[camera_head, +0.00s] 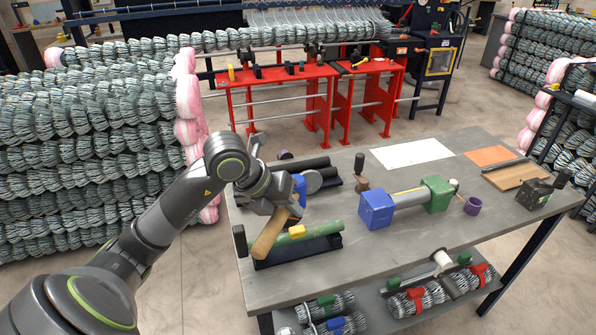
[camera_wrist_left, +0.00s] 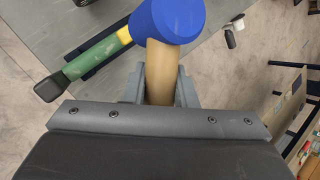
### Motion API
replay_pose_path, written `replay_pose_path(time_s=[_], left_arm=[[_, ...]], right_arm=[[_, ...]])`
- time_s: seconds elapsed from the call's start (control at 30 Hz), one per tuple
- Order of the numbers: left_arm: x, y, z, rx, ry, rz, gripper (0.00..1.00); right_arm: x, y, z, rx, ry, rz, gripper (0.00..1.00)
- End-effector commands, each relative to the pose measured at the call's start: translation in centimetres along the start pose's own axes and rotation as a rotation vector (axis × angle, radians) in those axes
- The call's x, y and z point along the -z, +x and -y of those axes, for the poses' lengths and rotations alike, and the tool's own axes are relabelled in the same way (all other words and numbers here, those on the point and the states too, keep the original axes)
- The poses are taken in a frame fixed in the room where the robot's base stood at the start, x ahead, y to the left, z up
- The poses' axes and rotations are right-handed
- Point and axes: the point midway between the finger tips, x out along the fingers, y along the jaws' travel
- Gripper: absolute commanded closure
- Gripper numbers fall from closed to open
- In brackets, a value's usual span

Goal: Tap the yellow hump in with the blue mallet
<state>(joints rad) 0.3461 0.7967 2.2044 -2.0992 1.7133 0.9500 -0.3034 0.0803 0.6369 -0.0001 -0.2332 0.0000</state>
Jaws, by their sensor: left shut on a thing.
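The blue mallet has a blue head (camera_head: 299,189) and a wooden handle (camera_head: 268,236). My left gripper (camera_head: 283,207) is shut on the handle and holds the mallet over the left end of the table. In the left wrist view the handle (camera_wrist_left: 161,72) runs between the fingers and the blue head (camera_wrist_left: 168,18) is beyond them. The yellow hump (camera_head: 297,231) sits on a green bar (camera_head: 318,229) just below the mallet. In the left wrist view the hump (camera_wrist_left: 124,36) shows beside the head, partly hidden by it. My right gripper is not in view.
The green bar lies at a black holder (camera_head: 300,250) on the grey table (camera_head: 400,265). A blue block (camera_head: 376,209) and green block (camera_head: 436,194) with a bar between them stand mid-table. A purple cup (camera_head: 473,206) and black box (camera_head: 535,194) are at right.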

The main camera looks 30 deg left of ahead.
Motion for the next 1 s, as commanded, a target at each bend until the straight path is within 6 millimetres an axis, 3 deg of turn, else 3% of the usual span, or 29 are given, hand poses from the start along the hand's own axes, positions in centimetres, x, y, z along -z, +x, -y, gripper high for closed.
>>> replay_pose_path(time_s=[0.1,0.57,0.73,1.0], left_arm=[[-0.2,-0.7,0.2,-0.001,0.001,0.002,1.0],[-0.1,-0.5,0.1,-0.002,0.001,0.005,1.0],[0.0,-0.4,0.0,-0.002,0.002,0.008,1.0],[0.9,1.8,-1.0,-0.002,0.001,0.006,1.0]], right_arm=[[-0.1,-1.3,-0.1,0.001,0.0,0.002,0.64],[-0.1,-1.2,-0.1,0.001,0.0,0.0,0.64],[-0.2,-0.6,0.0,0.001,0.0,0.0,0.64],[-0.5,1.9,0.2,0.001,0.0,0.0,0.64]])
